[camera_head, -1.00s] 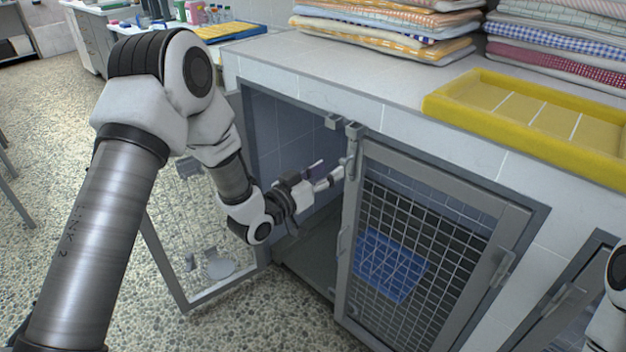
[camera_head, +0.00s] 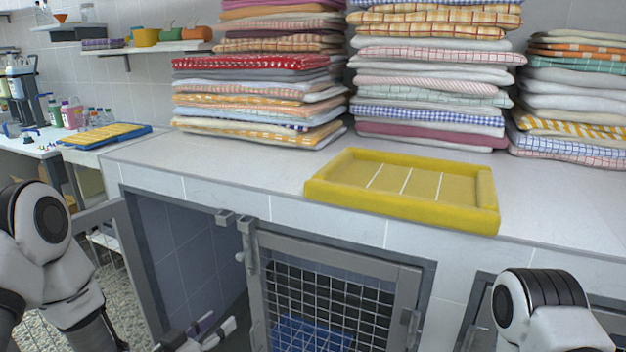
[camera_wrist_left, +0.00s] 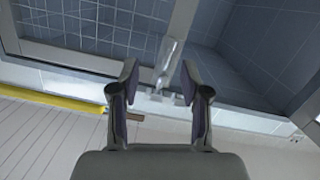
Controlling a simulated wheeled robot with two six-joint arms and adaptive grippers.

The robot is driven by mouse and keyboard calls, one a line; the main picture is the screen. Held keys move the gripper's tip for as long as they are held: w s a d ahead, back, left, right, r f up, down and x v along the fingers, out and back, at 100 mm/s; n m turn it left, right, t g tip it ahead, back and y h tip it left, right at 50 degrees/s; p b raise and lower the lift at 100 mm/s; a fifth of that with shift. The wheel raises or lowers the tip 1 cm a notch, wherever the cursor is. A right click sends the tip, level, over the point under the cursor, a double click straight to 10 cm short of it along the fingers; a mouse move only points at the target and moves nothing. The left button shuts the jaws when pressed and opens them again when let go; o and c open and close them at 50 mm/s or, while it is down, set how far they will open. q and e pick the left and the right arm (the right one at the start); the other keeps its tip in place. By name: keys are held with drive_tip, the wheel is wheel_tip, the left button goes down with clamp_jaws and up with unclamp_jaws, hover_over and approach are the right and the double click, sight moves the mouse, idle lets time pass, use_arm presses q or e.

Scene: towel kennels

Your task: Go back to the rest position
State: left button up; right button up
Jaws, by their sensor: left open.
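My left gripper (camera_head: 205,335) shows at the bottom edge of the head view, in front of the open kennel (camera_head: 185,240) with its blue-tiled inside. In the left wrist view my left gripper (camera_wrist_left: 158,78) has its two fingers apart. A pale latch-like piece (camera_wrist_left: 168,60) shows between and beyond them; I cannot tell its distance, and nothing is gripped. My right arm (camera_head: 545,310) shows at the lower right, but its gripper is out of view.
A closed mesh door (camera_head: 335,290) with a blue cloth (camera_head: 310,335) behind it stands right of the open kennel. A grey door frame (camera_head: 140,265) stands at left. A yellow tray (camera_head: 485,195) and folded towel stacks (camera_head: 260,95) lie on the counter (camera_head: 230,165).

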use_arm(q)
drive_tip(key=s+f+n+g+y, duration=0.1)
drive_tip(key=s+f+g+y, duration=0.3)
drive_tip(key=s+f+g, duration=1.3)
drive_tip(key=s+a+f+n+t+y, duration=0.1)
drive_tip(key=s+f, duration=0.3)
drive_tip(key=s, duration=0.2)
drive_tip(key=s+a+f+t+y, duration=0.1)
drive_tip(key=s+f+t, duration=0.1)
drive_tip(key=s+f, duration=0.35)
wheel_tip(320, 180, up, 14)
drive_tip(key=s+g+p, duration=0.1)
drive_tip(key=s+p, duration=0.2)
drive_tip(key=p, duration=0.9)
drive_tip(key=shift+p, duration=0.3)
drive_tip(key=shift+w, duration=0.1)
drive_tip(key=shift+c, duration=0.4)
